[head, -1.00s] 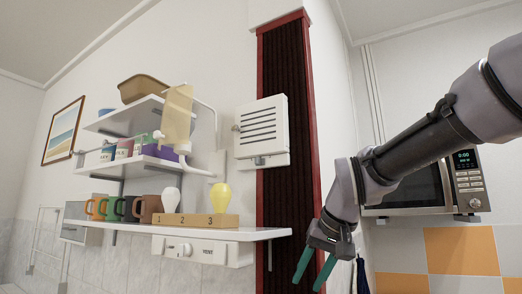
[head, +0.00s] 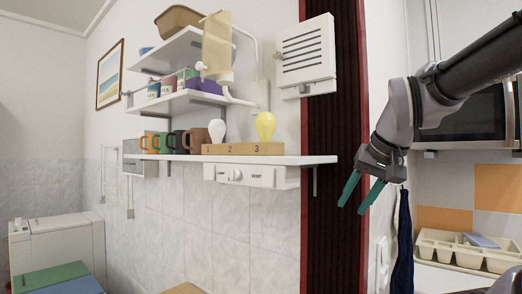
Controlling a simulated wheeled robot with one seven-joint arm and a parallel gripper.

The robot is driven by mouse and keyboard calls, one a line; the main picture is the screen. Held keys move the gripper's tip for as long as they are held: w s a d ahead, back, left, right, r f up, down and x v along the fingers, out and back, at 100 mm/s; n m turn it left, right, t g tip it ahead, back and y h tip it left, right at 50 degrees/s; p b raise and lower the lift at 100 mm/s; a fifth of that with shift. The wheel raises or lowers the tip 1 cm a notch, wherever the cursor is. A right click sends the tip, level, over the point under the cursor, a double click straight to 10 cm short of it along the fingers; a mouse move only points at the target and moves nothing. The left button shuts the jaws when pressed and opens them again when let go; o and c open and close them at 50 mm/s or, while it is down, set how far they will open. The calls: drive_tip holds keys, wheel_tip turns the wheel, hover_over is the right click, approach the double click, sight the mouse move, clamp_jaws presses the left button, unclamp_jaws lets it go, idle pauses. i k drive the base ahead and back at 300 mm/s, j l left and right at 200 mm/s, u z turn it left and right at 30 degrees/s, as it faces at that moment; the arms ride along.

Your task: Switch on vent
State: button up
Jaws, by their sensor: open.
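A white control panel with a round knob (head: 237,175) and the word VENT hangs under the lowest wall shelf (head: 310,160). A white slatted vent box (head: 305,55) is on the wall above the shelf's right end. My gripper (head: 362,195) has two teal fingers, spread apart and empty, pointing down. It is to the right of the control panel and apart from it, in front of the red-framed dark column. The exact setting of the knob is too small to tell.
Mugs (head: 198,141) and a wooden block (head: 243,149) with a white and a yellow bulb stand on the lowest shelf. A microwave (head: 465,118) is behind my arm. A cutlery tray (head: 470,252) lies lower right. Space below the shelf looks open.

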sight(269, 174)
drive_tip(key=k+j+u, duration=0.15)
drive_tip(key=k, duration=0.35)
drive_tip(key=k+j+u, duration=0.15)
drive_tip(key=k, duration=0.3)
